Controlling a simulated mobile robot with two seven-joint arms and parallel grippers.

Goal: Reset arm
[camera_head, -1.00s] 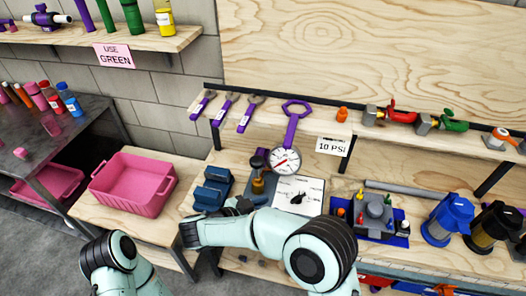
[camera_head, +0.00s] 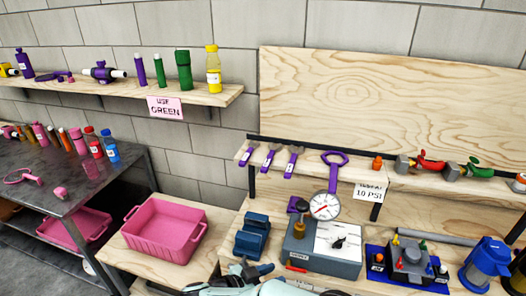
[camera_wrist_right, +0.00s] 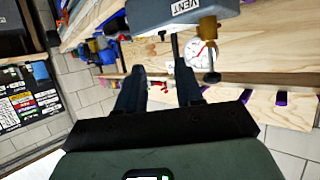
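My right gripper (camera_head: 250,271) is at the bottom of the head view, in front of the grey gauge box (camera_head: 335,265) and below the blue block (camera_head: 252,235). In the right wrist view its two dark fingers (camera_wrist_right: 160,88) stand apart with nothing between them, so it is open and empty. The underside edge of a grey box labelled VENT (camera_wrist_right: 180,12) is just beyond the fingertips there, with the dial gauge (camera_wrist_right: 203,55) beside it. Pale parts of my arm show at the bottom edge of the head view. My left gripper is not in view.
A pink bin (camera_head: 165,232) stands on the wooden bench left of the gripper. Wrenches (camera_head: 270,160) hang from the shelf edge above. A pump unit (camera_head: 408,262) and a blue filter housing (camera_head: 486,263) stand to the right. A dark metal table (camera_head: 70,180) is at left.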

